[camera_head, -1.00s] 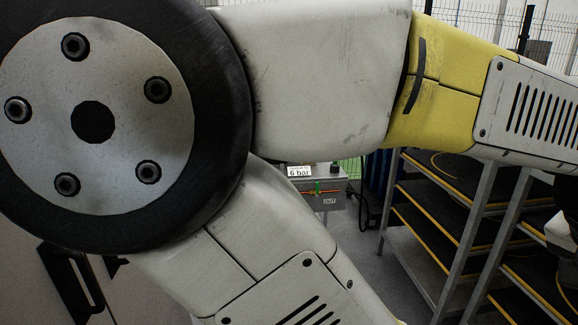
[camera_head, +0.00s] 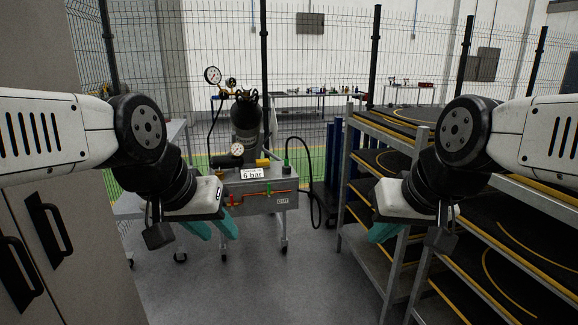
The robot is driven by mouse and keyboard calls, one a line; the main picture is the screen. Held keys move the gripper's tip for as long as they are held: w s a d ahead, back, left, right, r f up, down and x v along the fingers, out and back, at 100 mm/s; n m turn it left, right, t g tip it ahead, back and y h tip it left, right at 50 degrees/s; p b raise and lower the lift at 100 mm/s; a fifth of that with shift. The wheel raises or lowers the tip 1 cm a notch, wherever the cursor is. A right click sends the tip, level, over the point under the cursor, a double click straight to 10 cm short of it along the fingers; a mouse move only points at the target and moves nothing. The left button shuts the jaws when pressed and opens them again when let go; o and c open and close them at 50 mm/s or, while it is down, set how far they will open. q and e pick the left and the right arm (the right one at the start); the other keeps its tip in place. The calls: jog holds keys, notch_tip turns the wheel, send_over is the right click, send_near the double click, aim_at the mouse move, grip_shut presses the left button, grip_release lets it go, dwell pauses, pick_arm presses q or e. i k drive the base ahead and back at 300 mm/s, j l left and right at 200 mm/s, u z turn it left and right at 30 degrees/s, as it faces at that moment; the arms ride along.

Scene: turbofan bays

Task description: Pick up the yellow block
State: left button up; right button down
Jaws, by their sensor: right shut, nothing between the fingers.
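A small yellow block (camera_head: 263,163) shows on top of the grey gas cart, beside the "6 bar" label. It is small in the view and I cannot tell its exact shape. My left gripper (camera_head: 213,230) hangs in front of the cart's left side, with two teal fingers apart and nothing seen between them. My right gripper (camera_head: 384,232) is shut and empty in front of the shelf rack. Both grippers are apart from the block.
The cart (camera_head: 262,203) carries a dark gas cylinder (camera_head: 245,120), gauges, a red pipe with green valves and a black hose. A rack (camera_head: 366,240) with dark, yellow-edged shelves stands at right. A grey cabinet (camera_head: 60,240) is at left. Clear floor lies between.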

aim_at(265, 164)
jog(key=u, duration=0.25)
jog(key=z, duration=4)
jog(key=u, duration=4.05)
jog(key=i+j, duration=0.1)
jog(key=i, duration=0.4)
jog(key=i+j, duration=0.15)
jog(key=i, duration=0.4)
